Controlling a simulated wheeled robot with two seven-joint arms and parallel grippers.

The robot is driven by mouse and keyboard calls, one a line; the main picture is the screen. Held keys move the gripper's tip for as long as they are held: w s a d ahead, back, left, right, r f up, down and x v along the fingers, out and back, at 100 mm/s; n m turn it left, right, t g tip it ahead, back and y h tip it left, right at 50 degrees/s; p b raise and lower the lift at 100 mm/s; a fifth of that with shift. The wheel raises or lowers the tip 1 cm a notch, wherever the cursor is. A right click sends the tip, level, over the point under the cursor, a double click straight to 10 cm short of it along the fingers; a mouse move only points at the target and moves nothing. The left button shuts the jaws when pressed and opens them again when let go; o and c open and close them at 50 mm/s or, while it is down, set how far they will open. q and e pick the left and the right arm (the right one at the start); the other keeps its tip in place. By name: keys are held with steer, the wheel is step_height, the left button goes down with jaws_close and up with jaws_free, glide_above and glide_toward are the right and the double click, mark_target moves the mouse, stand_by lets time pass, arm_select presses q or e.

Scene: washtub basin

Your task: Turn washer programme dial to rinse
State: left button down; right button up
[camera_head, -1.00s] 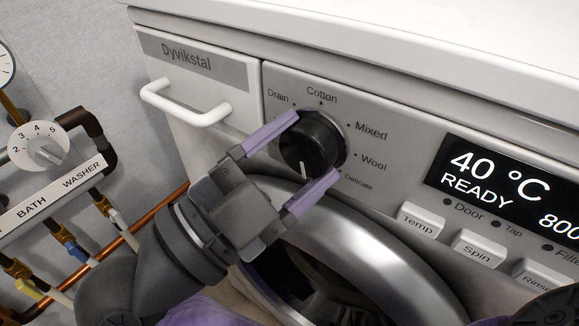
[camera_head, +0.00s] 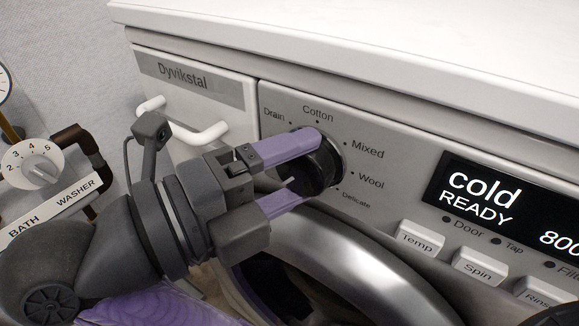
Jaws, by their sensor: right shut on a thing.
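The black programme dial (camera_head: 324,166) is on the washer's grey panel. Labels Drain, Cotton, Mixed, Wool and Delicate show around its top and right; any labels at its left and lower left are hidden by my gripper. My right gripper (camera_head: 312,168) is shut on the dial, one purple finger across its top and one at its lower left. A pale pointer mark shows at the dial's lower left, between the fingers. The display (camera_head: 490,200) reads "cold", "READY" and a cut-off "800". My left gripper is not in view.
The white drawer handle (camera_head: 210,133) sticks out just behind my right wrist. Temp (camera_head: 418,238) and Spin (camera_head: 480,266) buttons are below the display. The round door (camera_head: 370,265) bulges below the dial. Pipes and a numbered valve knob (camera_head: 35,168) are at the left.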

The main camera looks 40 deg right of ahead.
steer(key=shift+m+y, duration=0.3)
steer(key=shift+m, duration=0.2)
stand_by(0.3)
steer(key=o, duration=1.2)
